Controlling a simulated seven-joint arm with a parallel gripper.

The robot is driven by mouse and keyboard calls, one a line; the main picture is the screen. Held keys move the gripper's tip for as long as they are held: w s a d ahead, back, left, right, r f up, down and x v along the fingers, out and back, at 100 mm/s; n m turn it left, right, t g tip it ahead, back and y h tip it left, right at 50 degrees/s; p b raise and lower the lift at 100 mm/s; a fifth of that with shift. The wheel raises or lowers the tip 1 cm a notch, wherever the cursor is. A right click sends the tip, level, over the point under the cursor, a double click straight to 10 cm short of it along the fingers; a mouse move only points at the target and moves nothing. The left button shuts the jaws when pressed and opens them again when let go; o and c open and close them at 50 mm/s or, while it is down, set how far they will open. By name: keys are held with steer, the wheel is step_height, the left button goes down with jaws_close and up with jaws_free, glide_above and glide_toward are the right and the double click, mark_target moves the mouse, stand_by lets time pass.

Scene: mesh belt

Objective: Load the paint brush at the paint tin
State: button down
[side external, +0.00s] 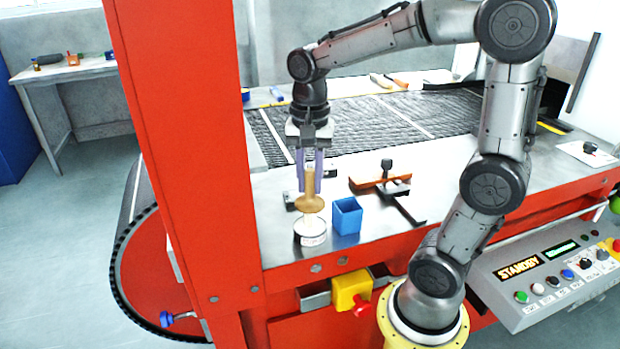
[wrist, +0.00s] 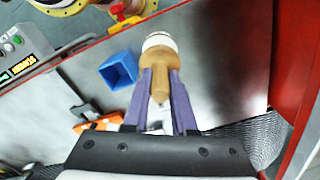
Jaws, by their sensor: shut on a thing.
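My gripper (side external: 309,168) points down with its purple fingers shut on the tan handle of the paint brush (side external: 310,202). In the wrist view the brush (wrist: 160,76) runs up between the fingers (wrist: 160,90). The brush is upright, with its wide tan part below the fingers and its lower end over the paint tin (side external: 311,238). The tin is a short white-sided can near the front edge of the steel table. In the wrist view the tin (wrist: 160,40) shows just beyond the brush. I cannot tell whether the bristles touch the paint.
A blue open box (side external: 346,215) stands close to the right of the tin. An orange tool with a black clamp (side external: 380,180) lies farther right. A red post (side external: 190,140) rises at the left. The mesh belt (side external: 370,120) is behind.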

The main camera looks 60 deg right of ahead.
steer(key=shift+f, duration=0.55)
stand_by(1.2)
steer(key=shift+r, duration=3.6)
steer(key=shift+d+f, duration=0.15)
steer(key=shift+d, duration=0.2)
steer(key=w+d+n, duration=0.3)
steer(key=d, duration=0.8)
steer(key=w+d+n, duration=0.3)
steer(key=d, duration=0.8)
steer(key=shift+w+f, duration=0.3)
steer(key=shift+f, duration=0.15)
